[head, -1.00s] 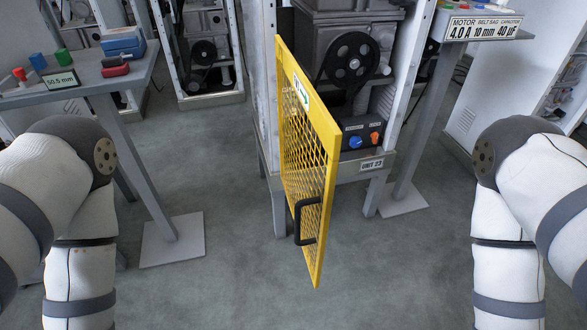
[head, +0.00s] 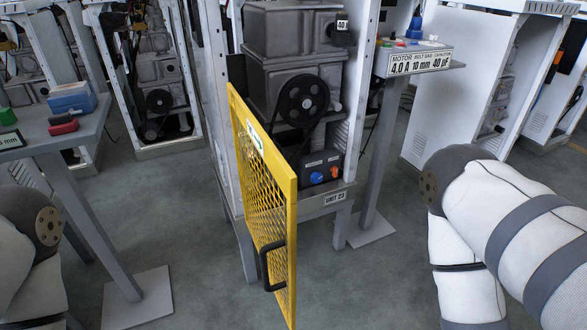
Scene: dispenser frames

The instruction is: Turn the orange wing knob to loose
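The orange wing knob (head: 334,172) is small and sits on the front of a dark control box (head: 318,170), to the right of a blue knob (head: 316,178). The box stands low in the frame marked UNIT 23, below a black pulley (head: 303,100). The knob's exact angle is too small to read. Both my arms show at the lower left and lower right edges, well apart from the knob. Neither gripper is in view.
A yellow mesh door (head: 264,195) with a black handle stands open at the frame's left front. A table (head: 60,140) with tools is at left. A shelf with a label (head: 420,62) is at right. Grey floor (head: 200,260) is clear in front.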

